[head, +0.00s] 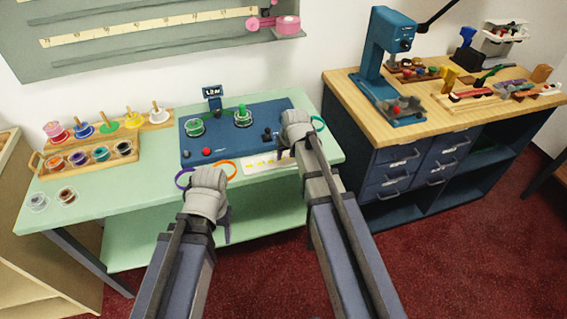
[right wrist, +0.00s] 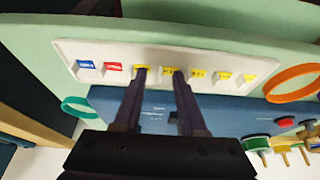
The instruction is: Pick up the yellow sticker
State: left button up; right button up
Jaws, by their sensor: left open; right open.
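A white sticker strip (head: 250,166) lies along the front edge of the green counter, partly hidden by my right gripper. In the right wrist view it carries a blue sticker (right wrist: 87,64), a red sticker (right wrist: 113,67) and several yellow stickers (right wrist: 198,74). My right gripper (right wrist: 160,78) is open above the strip. One fingertip overlaps a yellow sticker (right wrist: 142,70), and the other is beside another yellow sticker (right wrist: 168,71). I cannot tell whether they touch. My left gripper (head: 212,205) is open and empty in front of the counter edge.
A blue panel (head: 222,142) with knobs and a red button stands behind the strip. Purple, orange (head: 226,168) and teal (head: 318,123) rings lie around it. A wooden rack (head: 92,158) of colored pots is at left. A wooden workbench (head: 440,110) stands at right.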

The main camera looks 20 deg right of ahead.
jog(key=shift+c, duration=0.4)
grip_shut()
